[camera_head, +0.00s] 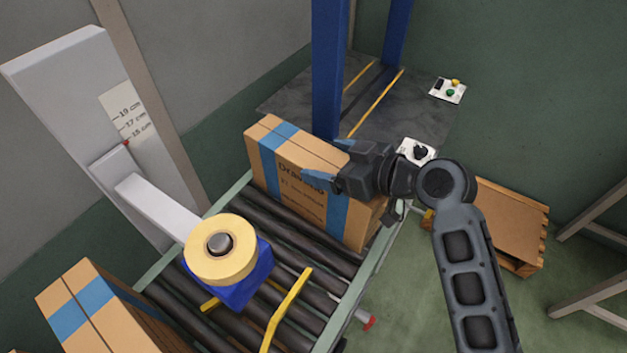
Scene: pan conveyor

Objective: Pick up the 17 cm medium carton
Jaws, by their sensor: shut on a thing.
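A brown cardboard carton (290,200) with blue tape bands and dark print stands on the roller conveyor at the centre. My gripper (325,181) reaches in from the right and is shut on this carton near its upper right side. A second brown carton (95,310) with blue tape is at the lower left, cut off by the frame edge. A height scale (125,112) marked 19, 17 and 15 cm is on the grey post, with a red pointer near the lower marks. I cannot tell whether the held carton is lifted off the rollers.
A tape roll (222,250) on a blue holder sits on a grey arm over the conveyor (270,235), beside yellow bars (290,308). Blue posts (328,70) rise behind the carton. A wooden pallet (510,220) lies at the right. Control boxes (447,90) are at the back.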

